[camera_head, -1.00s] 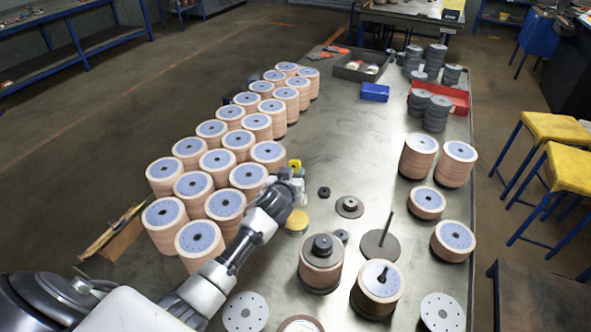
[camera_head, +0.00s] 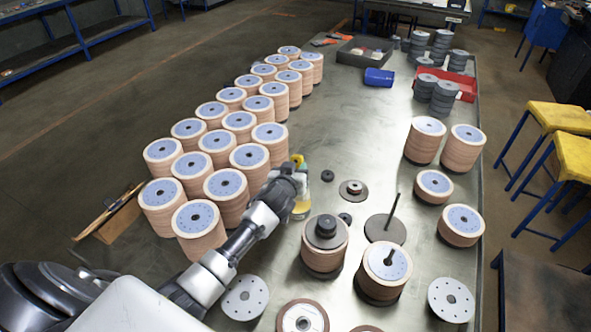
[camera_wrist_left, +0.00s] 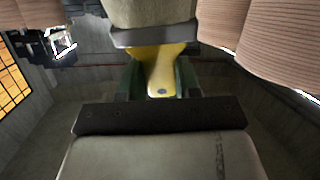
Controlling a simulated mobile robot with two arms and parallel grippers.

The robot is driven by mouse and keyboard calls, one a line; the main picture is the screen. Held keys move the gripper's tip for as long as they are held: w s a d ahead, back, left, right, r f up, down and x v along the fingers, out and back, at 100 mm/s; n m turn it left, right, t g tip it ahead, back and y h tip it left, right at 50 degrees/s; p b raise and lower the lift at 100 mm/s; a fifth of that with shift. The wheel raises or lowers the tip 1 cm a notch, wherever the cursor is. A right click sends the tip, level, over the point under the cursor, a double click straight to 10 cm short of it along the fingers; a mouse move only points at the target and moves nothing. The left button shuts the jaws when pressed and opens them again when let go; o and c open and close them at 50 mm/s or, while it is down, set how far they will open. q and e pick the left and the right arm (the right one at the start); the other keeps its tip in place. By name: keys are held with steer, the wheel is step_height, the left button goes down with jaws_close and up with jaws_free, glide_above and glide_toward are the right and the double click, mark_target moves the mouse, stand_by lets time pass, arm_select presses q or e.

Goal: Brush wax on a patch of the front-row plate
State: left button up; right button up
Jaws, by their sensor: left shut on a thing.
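My left gripper (camera_head: 297,187) is shut on a brush with a yellow handle (camera_wrist_left: 162,72). In the left wrist view, a metal ferrule (camera_wrist_left: 155,37) and pale bristles (camera_wrist_left: 150,12) top the handle, between the dark green fingers. In the head view, most of the brush is hidden by the hand; a bit of yellow (camera_head: 296,159) shows above it. An amber, round thing, perhaps the wax (camera_head: 300,209), shows just below the gripper. Blue-topped stacks of discs stand left of the gripper, the nearest one (camera_head: 196,217) at the front. Which plate is the task's one I cannot tell. My right gripper is out of view.
Right of the gripper stand a stack with a dark knob (camera_head: 325,243) and a spindle plate (camera_head: 385,228). Loose flat discs (camera_head: 245,298) lie near the front edge.

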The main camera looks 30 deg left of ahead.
arm_select(q)
steer(key=shift+f, duration=0.2)
stand_by(0.5)
steer(key=shift+s+f+b, duration=0.1)
steer(key=shift+f+b, duration=0.45)
steer(key=shift+b, duration=0.1)
stand_by(1.1)
step_height(320, 180, up, 7)
steer(key=p, duration=0.6)
steer(key=shift+r, duration=0.1)
stand_by(0.4)
stand_by(0.4)
